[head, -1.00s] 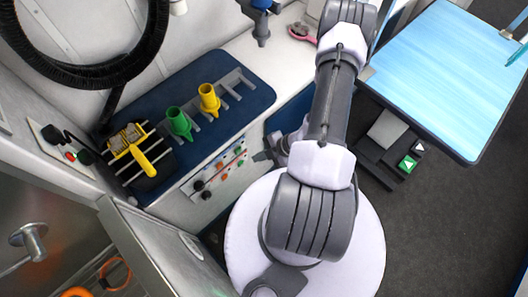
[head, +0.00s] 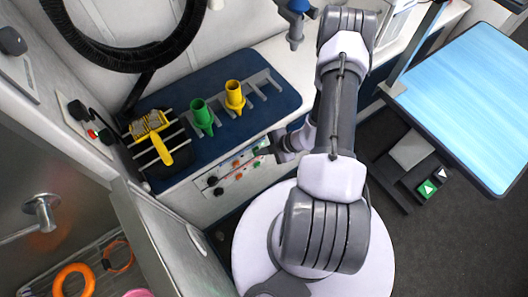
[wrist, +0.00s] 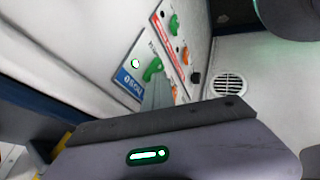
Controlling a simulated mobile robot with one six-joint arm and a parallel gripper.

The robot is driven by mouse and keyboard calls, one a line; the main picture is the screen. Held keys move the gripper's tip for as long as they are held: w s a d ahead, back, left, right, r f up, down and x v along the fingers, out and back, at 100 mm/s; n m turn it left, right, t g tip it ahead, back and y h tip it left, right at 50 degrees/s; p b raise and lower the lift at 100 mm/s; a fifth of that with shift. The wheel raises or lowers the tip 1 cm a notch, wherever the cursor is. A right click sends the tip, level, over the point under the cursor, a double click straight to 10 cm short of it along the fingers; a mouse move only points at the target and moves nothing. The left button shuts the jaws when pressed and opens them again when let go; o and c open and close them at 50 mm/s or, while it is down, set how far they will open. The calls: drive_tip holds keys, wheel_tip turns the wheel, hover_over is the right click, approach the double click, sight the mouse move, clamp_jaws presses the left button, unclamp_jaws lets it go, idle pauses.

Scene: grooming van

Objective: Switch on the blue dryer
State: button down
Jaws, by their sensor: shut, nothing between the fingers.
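A white control panel (head: 236,171) with black, orange and green controls is on the front of the counter. In the wrist view, a section with a blue label (wrist: 129,84) carries a green switch (wrist: 153,69) and a lit white-green lamp (wrist: 135,63). My gripper (head: 266,149) is shut and empty at the panel's right end. In the wrist view its grey fingers (wrist: 158,92) reach up close beneath that green switch; I cannot tell whether they touch it. A blue-and-grey fitting (head: 296,8) stands at the top edge of the head view.
A neighbouring section has a red label (wrist: 169,46), another green switch (wrist: 174,25) and orange knobs. A round vent (wrist: 229,84) is to the right. Green (head: 202,117) and yellow (head: 235,98) nozzles stand on the counter. A light-blue table (head: 470,95) is at right.

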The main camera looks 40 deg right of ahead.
drive_tip(key=shift+w+r, duration=0.1)
drive_tip(key=shift+w+r+p, duration=0.1)
drive_tip(key=shift+r+p, duration=0.65)
drive_tip(key=p+v, duration=0.4)
drive_tip(key=v, duration=0.8)
drive_tip(key=shift+s+a+p, duration=0.25)
drive_tip(key=shift+a+p, duration=0.1)
drive_tip(key=shift+p, duration=0.05)
